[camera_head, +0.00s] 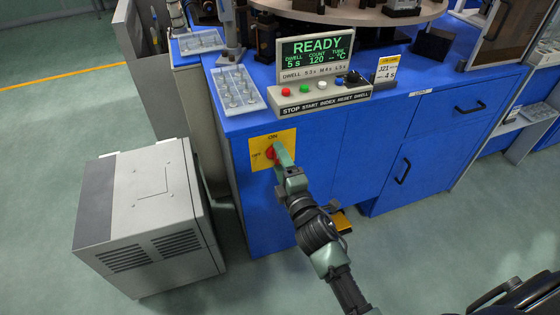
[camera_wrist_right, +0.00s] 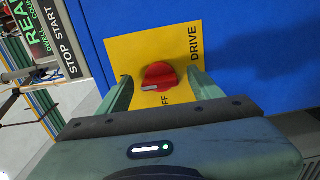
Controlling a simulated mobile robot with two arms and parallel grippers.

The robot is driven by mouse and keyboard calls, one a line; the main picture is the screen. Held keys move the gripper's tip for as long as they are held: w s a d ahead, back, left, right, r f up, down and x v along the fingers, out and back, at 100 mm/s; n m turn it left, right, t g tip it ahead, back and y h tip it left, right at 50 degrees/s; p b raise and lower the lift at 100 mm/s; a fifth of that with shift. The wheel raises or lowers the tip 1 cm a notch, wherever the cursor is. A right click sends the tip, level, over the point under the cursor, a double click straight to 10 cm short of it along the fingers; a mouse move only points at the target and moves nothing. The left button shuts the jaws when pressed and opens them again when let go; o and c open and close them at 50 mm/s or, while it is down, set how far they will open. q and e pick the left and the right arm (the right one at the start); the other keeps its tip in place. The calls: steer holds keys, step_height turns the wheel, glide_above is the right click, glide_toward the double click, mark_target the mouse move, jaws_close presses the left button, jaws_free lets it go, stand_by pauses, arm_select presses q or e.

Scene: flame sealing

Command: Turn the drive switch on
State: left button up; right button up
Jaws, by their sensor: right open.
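The drive switch is a red knob (camera_head: 269,154) on a yellow plate (camera_head: 258,158) on the blue cabinet's front face. The plate carries ON at the top and OFF at the left. In the right wrist view the knob (camera_wrist_right: 160,72) has a pale mark on its edge, on the side near the partly hidden OFF lettering. My right gripper (camera_head: 276,153) is at the plate. In the wrist view its open fingers (camera_wrist_right: 160,78) stand on either side of the knob, with gaps visible. My left gripper is not in view.
The blue cabinet (camera_head: 295,195) bears a READY display (camera_head: 317,47), a row of push buttons (camera_head: 320,92) and a vial tray (camera_head: 237,90). A grey vented box (camera_head: 150,190) stands on the floor to the left. A yellow pedal-like item (camera_head: 342,222) lies low behind my arm.

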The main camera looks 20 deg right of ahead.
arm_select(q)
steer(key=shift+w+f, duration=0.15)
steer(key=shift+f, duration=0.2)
arm_select(e)
steer(key=s, duration=0.7)
steer(key=shift+s+d, duration=0.15)
steer(key=shift+s, duration=0.2)
